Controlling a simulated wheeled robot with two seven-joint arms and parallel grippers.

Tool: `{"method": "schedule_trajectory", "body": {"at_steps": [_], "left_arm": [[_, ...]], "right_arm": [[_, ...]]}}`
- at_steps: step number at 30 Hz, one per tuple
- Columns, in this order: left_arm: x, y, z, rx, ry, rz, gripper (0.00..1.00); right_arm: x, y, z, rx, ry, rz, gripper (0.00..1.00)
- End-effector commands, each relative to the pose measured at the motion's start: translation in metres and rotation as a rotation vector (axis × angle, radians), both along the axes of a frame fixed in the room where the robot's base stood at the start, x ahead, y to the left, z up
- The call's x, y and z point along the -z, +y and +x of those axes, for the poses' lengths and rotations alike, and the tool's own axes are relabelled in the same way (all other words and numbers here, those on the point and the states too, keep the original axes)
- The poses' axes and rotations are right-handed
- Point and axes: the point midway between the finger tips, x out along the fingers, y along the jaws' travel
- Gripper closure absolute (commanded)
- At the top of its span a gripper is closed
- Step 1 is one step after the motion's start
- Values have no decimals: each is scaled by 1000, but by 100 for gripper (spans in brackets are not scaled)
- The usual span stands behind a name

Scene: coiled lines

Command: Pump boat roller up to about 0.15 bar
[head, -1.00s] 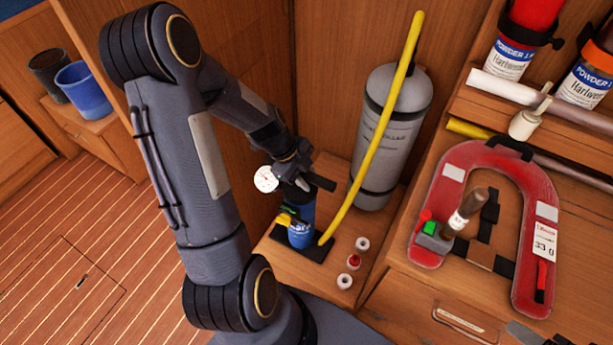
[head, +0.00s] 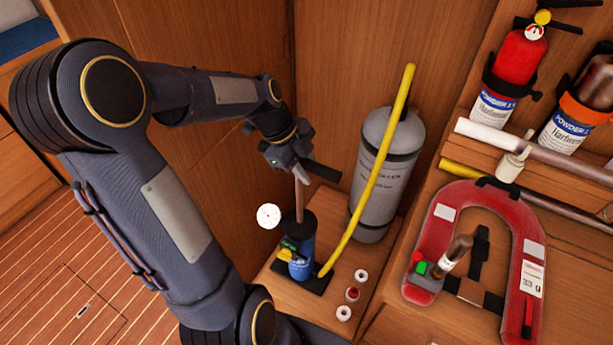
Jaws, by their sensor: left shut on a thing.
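A blue hand pump (head: 302,262) stands upright on a small wooden bench, its black foot plate under it. My left gripper (head: 299,168) is shut on the pump's black handle (head: 322,171), well above the barrel. A long length of pump rod (head: 299,203) shows between handle and barrel. A white round gauge (head: 268,216) is left of the pump; its reading is too small to tell. The grey boat roller (head: 384,175) stands upright behind, right of the pump. A yellow hose (head: 373,180) runs from the pump's base up across the roller to its top. My right gripper is out of view.
Three small caps or fittings (head: 352,294) lie on the bench right of the pump. A red horseshoe-shaped float (head: 532,240) lies on the counter at right. Fire extinguishers (head: 521,62) hang at upper right. A wooden wall is close behind the pump.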

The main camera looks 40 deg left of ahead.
Motion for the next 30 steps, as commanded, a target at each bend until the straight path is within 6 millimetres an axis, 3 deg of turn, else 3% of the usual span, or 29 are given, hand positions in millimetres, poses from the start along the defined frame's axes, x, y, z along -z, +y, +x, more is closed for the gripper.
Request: {"method": "schedule_trajectory", "body": {"at_steps": [3,14,15,19,30], "left_arm": [[-9,0,1,1,-3,1,100],[-10,0,1,0,-3,0,100],[-10,0,1,0,-3,0,72],[-10,0,1,-1,-2,0,55],[-15,3,0,-2,-4,1,53]], "right_arm": [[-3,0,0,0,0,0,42],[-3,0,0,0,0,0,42],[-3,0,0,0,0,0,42],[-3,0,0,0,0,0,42],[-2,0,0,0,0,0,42]]}}
